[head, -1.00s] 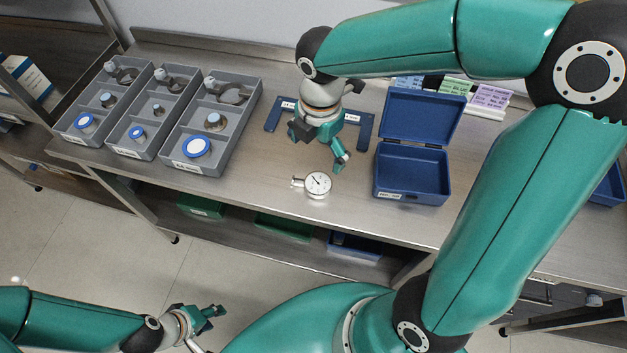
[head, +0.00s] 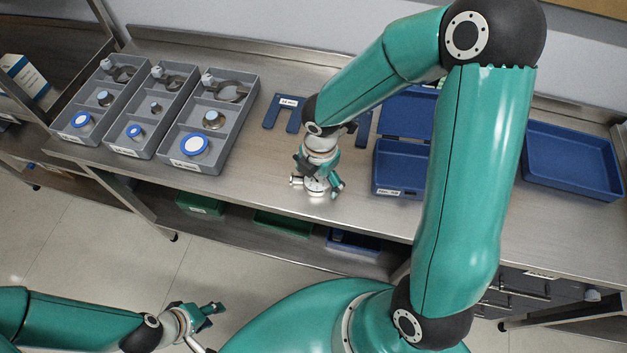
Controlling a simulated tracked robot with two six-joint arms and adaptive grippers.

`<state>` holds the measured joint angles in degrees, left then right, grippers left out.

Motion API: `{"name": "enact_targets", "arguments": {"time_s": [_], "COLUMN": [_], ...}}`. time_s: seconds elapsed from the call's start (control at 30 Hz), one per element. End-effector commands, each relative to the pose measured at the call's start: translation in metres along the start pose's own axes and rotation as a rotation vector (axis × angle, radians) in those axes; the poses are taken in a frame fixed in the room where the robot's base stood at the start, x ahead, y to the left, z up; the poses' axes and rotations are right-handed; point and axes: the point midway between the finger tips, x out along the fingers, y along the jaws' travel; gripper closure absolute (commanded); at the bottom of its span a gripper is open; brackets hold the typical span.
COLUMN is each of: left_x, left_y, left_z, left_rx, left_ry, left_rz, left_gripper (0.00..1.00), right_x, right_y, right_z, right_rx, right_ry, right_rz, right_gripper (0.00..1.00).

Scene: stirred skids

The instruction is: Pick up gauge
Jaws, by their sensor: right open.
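The gauge (head: 316,193) is a round dial gauge with a silver body, lying on the steel bench near its front edge. My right gripper (head: 318,184) is directly over it, with its open fingers on either side of the gauge. The gripper hides most of the dial, and I cannot tell whether the fingers touch it. My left gripper (head: 212,311) is low at the bottom left, over the floor and away from the bench. Its fingers look apart, with nothing between them.
Three grey divided trays (head: 215,134) with measuring parts stand at the bench's left. An open blue box (head: 400,178) is just right of the gauge, partly behind my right arm. A blue tray (head: 572,165) lies further right. A blue U-shaped holder (head: 272,112) lies behind the gripper.

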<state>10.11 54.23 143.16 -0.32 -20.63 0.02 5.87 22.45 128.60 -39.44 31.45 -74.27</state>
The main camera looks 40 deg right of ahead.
Motion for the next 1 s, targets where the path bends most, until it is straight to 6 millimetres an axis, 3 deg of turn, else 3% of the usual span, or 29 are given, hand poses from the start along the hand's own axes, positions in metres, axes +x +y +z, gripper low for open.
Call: {"name": "enact_targets", "arguments": {"time_s": [0.23, 0.63, 1.0], "left_x": [0.0001, 0.0001, -0.0007], "left_y": [0.0000, 0.0000, 0.0002], "left_z": [0.0001, 0.0001, 0.0001], "left_rx": [0.000, 0.000, 0.000], "left_ry": [0.000, 0.000, 0.000], "left_rz": [0.000, 0.000, 0.000], "left_gripper": [0.60, 0.60, 0.60], "right_x": [0.0014, 0.0011, -0.0031], "right_y": [0.0000, 0.0001, 0.0009], "right_z": [0.0000, 0.0000, 0.0002], "right_rx": [0.001, 0.001, 0.001], "right_ry": [0.000, 0.000, -0.001], "right_rz": [0.001, 0.001, 0.003], "right_gripper": [0.05, 0.72, 0.72]}}
